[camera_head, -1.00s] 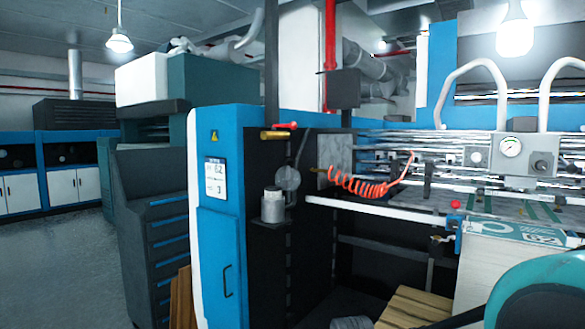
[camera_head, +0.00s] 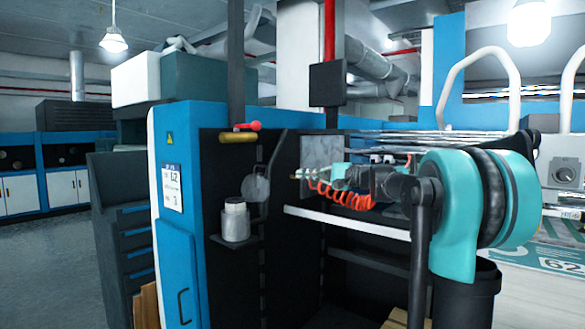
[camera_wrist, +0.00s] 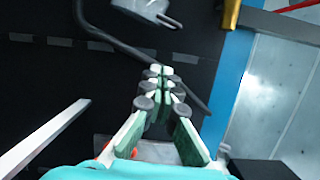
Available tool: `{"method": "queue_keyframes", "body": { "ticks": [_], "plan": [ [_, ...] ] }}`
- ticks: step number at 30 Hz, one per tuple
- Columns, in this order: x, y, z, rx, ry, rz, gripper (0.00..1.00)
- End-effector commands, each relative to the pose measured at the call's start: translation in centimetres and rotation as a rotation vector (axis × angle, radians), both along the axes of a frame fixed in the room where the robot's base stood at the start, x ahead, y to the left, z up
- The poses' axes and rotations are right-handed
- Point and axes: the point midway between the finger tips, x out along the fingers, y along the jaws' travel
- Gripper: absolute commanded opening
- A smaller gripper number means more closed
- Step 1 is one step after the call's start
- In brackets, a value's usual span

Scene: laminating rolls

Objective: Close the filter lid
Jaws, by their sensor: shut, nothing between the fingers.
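No part is marked as the filter lid. A round grey translucent disc (camera_head: 256,188) stands upright on the dark inner panel of the blue machine and may be the lid. A grey metal canister (camera_head: 236,224) with a pale top sits just below and left of it on a small shelf. My gripper (camera_head: 299,174) is to the right of the disc, pointing left, apart from it. In the wrist view my gripper (camera_wrist: 160,76) is shut and empty. A grey metal part (camera_wrist: 148,10) is cut off at the top of that view; I cannot tell which part it is.
A brass cylinder with a red knob (camera_head: 254,127) sticks out above the disc. A coiled orange hose (camera_head: 340,196) hangs by my arm. A white rail (camera_head: 345,222) runs below it. A thin dark bent bar (camera_wrist: 125,47) crosses ahead of my fingers in the wrist view.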

Motion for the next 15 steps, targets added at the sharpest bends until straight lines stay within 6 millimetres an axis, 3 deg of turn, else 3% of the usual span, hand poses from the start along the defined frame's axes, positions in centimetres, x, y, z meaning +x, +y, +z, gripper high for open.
{"method": "queue_keyframes", "body": {
  "ticks": [3,7,15],
  "plan": [
    [0.7,-0.1,1.5,0.041,-0.003,0.0,0.0],
    [1.2,0.9,1.7,0.045,-0.004,0.0,0.0],
    [3.1,5.4,1.7,0.043,-0.003,0.003,0.0]
  ]
}}
